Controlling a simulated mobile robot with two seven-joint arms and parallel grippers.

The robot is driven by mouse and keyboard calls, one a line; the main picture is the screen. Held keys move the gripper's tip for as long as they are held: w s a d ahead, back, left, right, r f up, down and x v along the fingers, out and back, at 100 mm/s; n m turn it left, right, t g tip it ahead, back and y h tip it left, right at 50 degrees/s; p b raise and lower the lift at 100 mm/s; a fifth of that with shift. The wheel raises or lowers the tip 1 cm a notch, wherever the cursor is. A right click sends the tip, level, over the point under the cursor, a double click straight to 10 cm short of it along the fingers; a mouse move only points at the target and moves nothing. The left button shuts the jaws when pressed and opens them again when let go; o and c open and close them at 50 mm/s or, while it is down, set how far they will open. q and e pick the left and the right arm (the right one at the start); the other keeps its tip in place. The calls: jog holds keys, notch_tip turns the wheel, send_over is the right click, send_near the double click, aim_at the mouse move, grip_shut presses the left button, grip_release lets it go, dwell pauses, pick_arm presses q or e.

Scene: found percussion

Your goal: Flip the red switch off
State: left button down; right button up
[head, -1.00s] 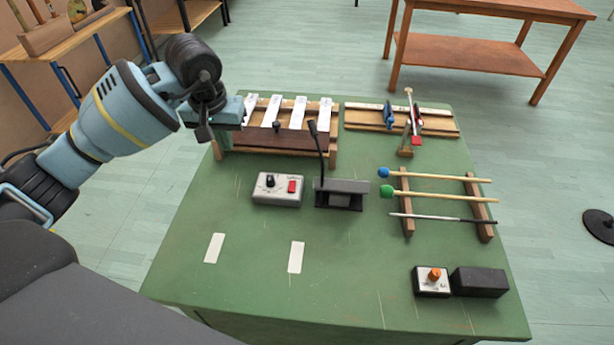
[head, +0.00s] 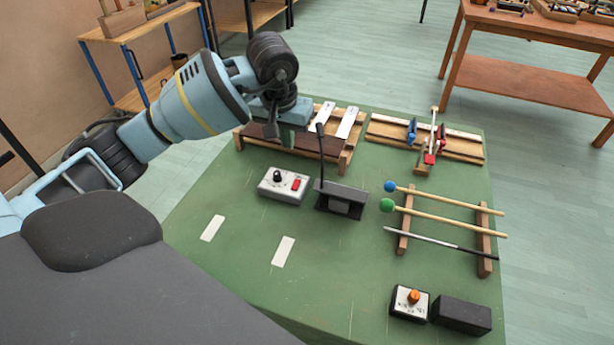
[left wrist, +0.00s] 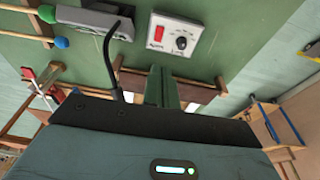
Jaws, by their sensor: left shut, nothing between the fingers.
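The red switch (head: 296,183) sits on the right part of a small light-grey control box (head: 270,193) with a black knob (head: 277,175). The box lies on the green table (head: 225,262). In the left wrist view, the red switch (left wrist: 160,33) and the black knob (left wrist: 181,43) show near the top. My left gripper (head: 279,134) is shut and empty, pointing down over the wooden bar instrument, behind the box and apart from it. Its fingers (left wrist: 163,88) also show in the left wrist view. How far the switch is tilted is too small to tell. My right gripper is not in view.
A black gooseneck microphone stand (head: 341,197) stands right beside the box. The bar instrument (head: 346,125) is behind. Mallets on a wooden rack (head: 404,232) lie at right. An orange-knob box (head: 409,303) is at front right. Two white strips lie on open table at front left.

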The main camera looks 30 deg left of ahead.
aim_at(296, 182)
pick_arm(q)
jog(key=shift+d, duration=0.2)
jog(key=shift+a, duration=0.1)
jog(key=x, duration=1.4)
jog(key=shift+s, duration=0.1)
